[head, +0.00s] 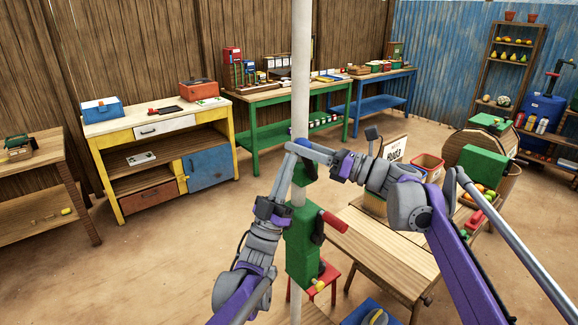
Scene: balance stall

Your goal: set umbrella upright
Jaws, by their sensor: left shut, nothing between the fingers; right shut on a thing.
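A thick white upright pole (300,60), which looks like the umbrella's pole, runs from the top edge down the middle. No canopy is in view. Green housings sit on it, a small one (304,174) above a larger one (299,252) with a red handle (333,221). My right gripper (300,150) reaches in from the right and is shut on the pole just above the small green housing. My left gripper (289,165) is shut and empty close beside the pole, its fingers pointing up. The pole looks close to vertical; its foot is hidden.
A yellow workbench (107,125), a green table (262,98) and a blue table (408,74) line the back wall. The floor between is clear.

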